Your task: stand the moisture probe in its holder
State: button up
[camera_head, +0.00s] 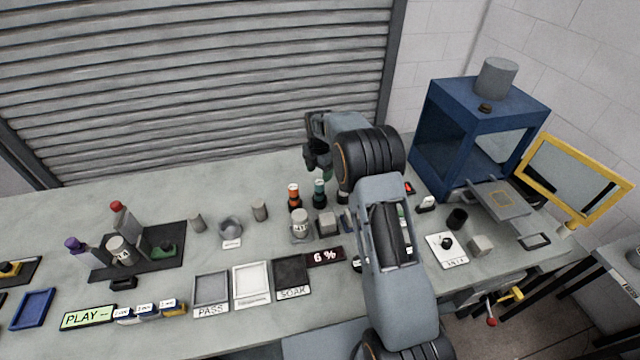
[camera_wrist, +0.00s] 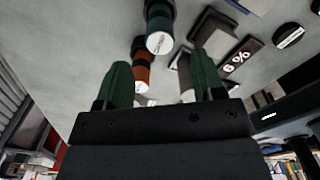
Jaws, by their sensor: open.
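I cannot tell for sure which thing is the moisture probe. A "6 %" display (camera_head: 325,256) stands behind the SOAK tray and also shows in the wrist view (camera_wrist: 237,65). An orange-and-black upright piece (camera_head: 293,196) and a green-and-black one (camera_head: 319,192) stand mid-table; the wrist view shows the orange one (camera_wrist: 141,76) and the green one (camera_wrist: 159,32) from above. A grey ring-shaped stand (camera_head: 230,228) with an unreadable label may be the holder. My gripper (camera_head: 318,156) is above the table behind the upright pieces; its fingers (camera_wrist: 162,80) are apart with nothing gripped.
PASS (camera_head: 198,311), white and SOAK (camera_head: 292,294) trays lie along the front. A dark mat (camera_head: 102,270) with several bottles is at left. A blue frame (camera_head: 437,103) and yellow-framed panel (camera_head: 534,165) stand at right. The back left table is bare. My arm hides some items.

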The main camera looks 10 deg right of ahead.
notch_tip(320, 180, up, 4)
jog(key=shift+s+r, duration=0.1)
jog(key=shift+r, duration=0.05)
jog(key=s+r+m+t, duration=0.2)
jog(key=s+r+m, duration=0.8)
jog(key=s+r, duration=0.2)
jog(key=s+m+t, duration=0.2)
jog(key=s+m, duration=1.2)
jog(key=s, duration=0.5)
jog(key=shift+s+f+m+t, duration=0.3)
jog(key=shift+m, duration=0.1)
